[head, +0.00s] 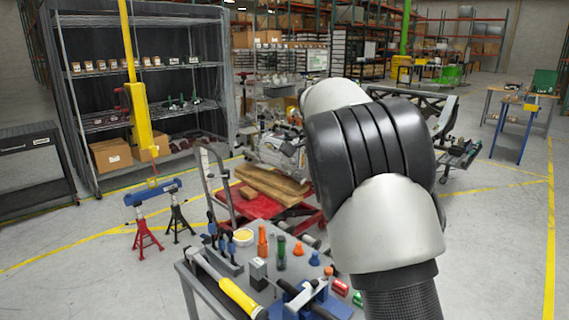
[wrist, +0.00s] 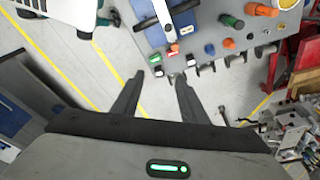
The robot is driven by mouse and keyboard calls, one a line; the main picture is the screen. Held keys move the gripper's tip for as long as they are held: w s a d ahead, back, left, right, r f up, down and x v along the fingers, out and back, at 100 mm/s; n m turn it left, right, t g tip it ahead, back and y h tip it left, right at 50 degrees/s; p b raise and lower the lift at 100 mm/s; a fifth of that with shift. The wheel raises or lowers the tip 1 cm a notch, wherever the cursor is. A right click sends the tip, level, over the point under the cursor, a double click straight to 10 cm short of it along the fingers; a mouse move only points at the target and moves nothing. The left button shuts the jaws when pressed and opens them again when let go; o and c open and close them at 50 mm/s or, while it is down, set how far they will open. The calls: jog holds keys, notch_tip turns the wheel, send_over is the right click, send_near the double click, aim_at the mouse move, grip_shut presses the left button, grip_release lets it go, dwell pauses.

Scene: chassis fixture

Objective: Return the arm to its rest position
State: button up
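My arm (head: 372,180), white with a black ribbed joint cover, rises large in the right half of the head view and is bent. Its end and my gripper cannot be made out there. In the wrist view my gripper (wrist: 159,77) has its two dark fingers spread apart with nothing between them. The fingertips show close to the edge of a grey tool table (wrist: 195,38), with floor behind them. Whether they touch the table cannot be told.
The table holds a yellow-handled tool (head: 238,297), an orange bottle (head: 262,241) and several small parts. A red lift cart (head: 262,206) with an engine (head: 282,150) stands behind it. A yellow hoist (head: 140,112) hangs at left.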

jog(key=s+d+r+n+t+y+p, duration=0.1)
jog(key=s+r+n+p, duration=0.1)
jog(key=s+r+n, duration=0.5)
jog(key=s+d+r+n+t+y+p, duration=0.15)
jog(key=s+r, duration=0.25)
jog(key=s, duration=0.7)
jog(key=s+a+f+n+t+p, duration=0.1)
jog(key=s+n, duration=0.5)
jog(key=s, duration=0.8)
jog(key=shift+s+f+n+t+p, duration=0.2)
jog(key=shift+f+n+t+p, duration=0.15)
jog(key=shift+f+t+p, duration=0.5)
jog(key=shift+a, duration=0.1)
